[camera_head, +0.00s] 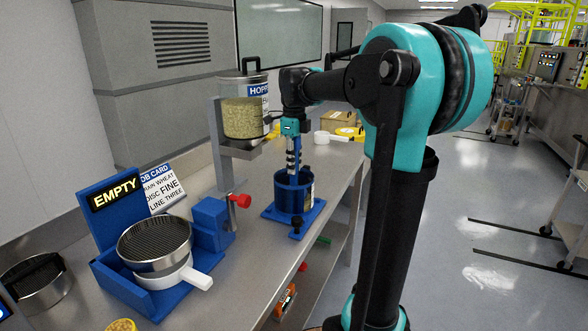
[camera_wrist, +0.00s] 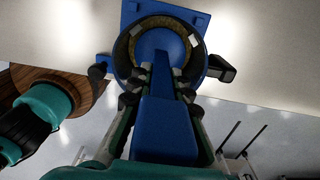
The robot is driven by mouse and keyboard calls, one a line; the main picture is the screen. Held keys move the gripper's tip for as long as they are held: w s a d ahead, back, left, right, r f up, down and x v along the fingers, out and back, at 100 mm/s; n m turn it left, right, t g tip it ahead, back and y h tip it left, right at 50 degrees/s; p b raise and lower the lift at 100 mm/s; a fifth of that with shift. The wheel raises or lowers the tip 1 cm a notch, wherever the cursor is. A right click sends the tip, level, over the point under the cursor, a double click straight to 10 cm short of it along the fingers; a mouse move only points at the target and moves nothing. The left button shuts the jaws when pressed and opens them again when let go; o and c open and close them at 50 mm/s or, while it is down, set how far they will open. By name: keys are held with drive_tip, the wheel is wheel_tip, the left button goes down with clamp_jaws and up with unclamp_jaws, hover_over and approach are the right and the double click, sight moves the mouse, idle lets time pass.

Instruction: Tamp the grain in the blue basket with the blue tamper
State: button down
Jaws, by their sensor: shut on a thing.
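The blue basket (camera_head: 294,192) stands on a blue base plate (camera_head: 270,214) on the steel bench. My gripper (camera_head: 293,158) points down over the basket and is shut on the blue tamper (camera_head: 297,166). In the wrist view the tamper (camera_wrist: 168,125) runs from between my fingers (camera_wrist: 160,85) down into the basket (camera_wrist: 122,62). A tan ring of grain (camera_wrist: 183,36) shows inside the basket's wall, around the tamper. The tamper's lower end is inside the basket; I cannot tell how firmly it presses on the grain.
A hopper of grain (camera_head: 245,118) stands left of my gripper. A sieve (camera_head: 155,243) on a white pan (camera_head: 165,277) sits front left by the "EMPTY" sign (camera_head: 116,188). A white scoop (camera_head: 323,137) lies behind the basket.

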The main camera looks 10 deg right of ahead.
drive_tip(key=shift+f, duration=0.15)
drive_tip(key=shift+f, duration=1.3)
drive_tip(key=shift+r, duration=1.45)
drive_tip(key=shift+r, duration=4.6)
